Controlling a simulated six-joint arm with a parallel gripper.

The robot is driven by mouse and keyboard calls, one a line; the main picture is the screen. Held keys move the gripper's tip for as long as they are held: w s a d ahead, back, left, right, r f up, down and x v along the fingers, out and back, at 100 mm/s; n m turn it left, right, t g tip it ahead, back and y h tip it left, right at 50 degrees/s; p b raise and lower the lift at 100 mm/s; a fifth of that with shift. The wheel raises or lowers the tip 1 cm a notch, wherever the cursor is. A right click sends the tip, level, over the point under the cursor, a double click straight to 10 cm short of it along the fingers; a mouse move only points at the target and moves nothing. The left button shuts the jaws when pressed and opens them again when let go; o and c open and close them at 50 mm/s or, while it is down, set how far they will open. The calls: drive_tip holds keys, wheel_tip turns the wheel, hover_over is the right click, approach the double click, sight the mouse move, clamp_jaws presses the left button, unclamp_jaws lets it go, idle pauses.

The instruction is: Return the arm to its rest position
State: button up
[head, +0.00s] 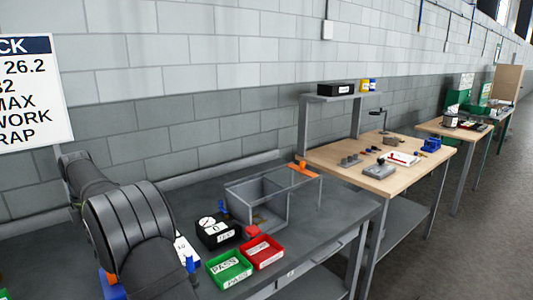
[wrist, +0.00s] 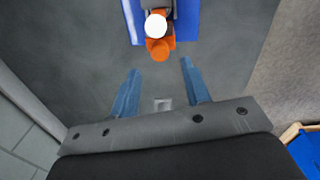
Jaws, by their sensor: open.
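My gripper (wrist: 161,66) shows in the wrist view with two blue fingers spread apart and nothing between them. Beyond the fingertips, at the top of that view, is an orange part with a white round top (wrist: 156,24) on a blue base (wrist: 187,22). It is apart from the fingers. In the head view my dark arm fills the lower left and hides part of the bench; I cannot clearly make out the gripper there.
The grey bench (head: 335,212) carries a black gauge box (head: 217,236), a green PASS tray (head: 229,269), a red tray (head: 262,251) and a clear-sided grey bin (head: 262,205). A wooden bench (head: 335,155) stands beyond. A block wall (head: 200,110) runs behind.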

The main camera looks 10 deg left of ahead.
drive_tip(key=w+a+r+m+t+y, duration=0.1)
drive_tip(key=w+r+t+y, duration=0.2)
drive_tip(key=r, duration=0.8)
drive_tip(key=w+r+m+t+y, duration=0.1)
drive_tip(key=w+r+t+y, duration=0.2)
drive_tip(key=r, duration=0.9)
drive_tip(key=w+a+r+t+y, duration=0.1)
drive_tip(key=w+r+t+y, duration=0.3)
drive_tip(key=r, duration=0.8)
drive_tip(key=shift+a+m+t+y, duration=0.3)
drive_tip(key=shift+m+t, duration=0.1)
drive_tip(key=shift+t, duration=1)
drive_tip(key=shift+r, duration=0.1)
